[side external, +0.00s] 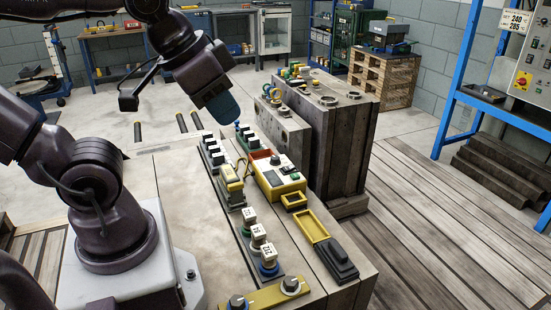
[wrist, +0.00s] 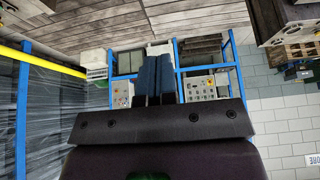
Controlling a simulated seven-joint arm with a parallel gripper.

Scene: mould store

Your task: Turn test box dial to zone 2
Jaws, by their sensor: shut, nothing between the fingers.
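A yellow box with a pale top face (side external: 281,181), which looks like the test box, lies on the bench in the side external view. A small dark knob (side external: 275,160) shows on its top; its pointer and zone marks are too small to read. My gripper (side external: 224,108) is above and to the left of the box, apart from it, with its blue fingers pointing down. The fingers are shut and empty. In the wrist view the blue fingers (wrist: 157,77) lie side by side; neither box nor dial shows there.
Black-topped blocks (side external: 212,152), a yellow block (side external: 230,178) and white-topped plugs (side external: 258,236) stand in rows left of the box. A yellow plate with two knobs (side external: 264,297) is at the front. Tall grey moulds (side external: 338,130) rise behind. A wall control panel (side external: 533,62) is at right.

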